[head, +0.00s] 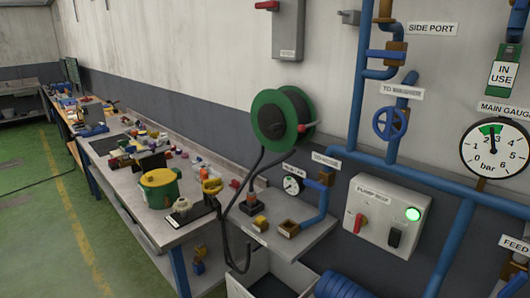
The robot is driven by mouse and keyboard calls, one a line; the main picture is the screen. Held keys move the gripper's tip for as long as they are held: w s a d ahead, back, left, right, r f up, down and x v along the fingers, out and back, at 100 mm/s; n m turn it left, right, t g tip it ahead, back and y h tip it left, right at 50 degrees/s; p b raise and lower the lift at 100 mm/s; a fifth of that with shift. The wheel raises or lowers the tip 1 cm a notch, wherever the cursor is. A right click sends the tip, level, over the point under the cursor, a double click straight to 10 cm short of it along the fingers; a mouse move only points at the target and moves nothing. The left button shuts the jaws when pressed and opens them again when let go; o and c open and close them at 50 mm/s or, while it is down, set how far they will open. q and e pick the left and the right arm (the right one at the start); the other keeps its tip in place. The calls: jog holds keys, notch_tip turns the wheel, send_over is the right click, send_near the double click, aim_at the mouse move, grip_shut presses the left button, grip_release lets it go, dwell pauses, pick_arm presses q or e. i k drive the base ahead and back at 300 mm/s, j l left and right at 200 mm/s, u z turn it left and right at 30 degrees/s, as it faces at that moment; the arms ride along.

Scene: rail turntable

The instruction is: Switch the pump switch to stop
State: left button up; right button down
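A pale grey pump control box (386,207) is fixed to the wall at the right, under the blue pipes. A label (372,194) runs along its top; its small text is hard to read. A red switch handle (358,223) sticks out at its lower left, slightly tilted. A black rocker or lever (394,237) sits at its lower right. A round green lamp (413,214) at its upper right is lit. I cannot read the marks around the switch. Neither of my grippers is in view.
A bench (168,233) with many small parts runs along the wall at left. A green hose reel (283,117) hangs above its near end. Blue pipes (400,165), a blue handwheel (390,123) and a gauge (494,147) surround the box. A bin (270,277) stands below.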

aim_at(394, 237)
jog(key=z, duration=1.45)
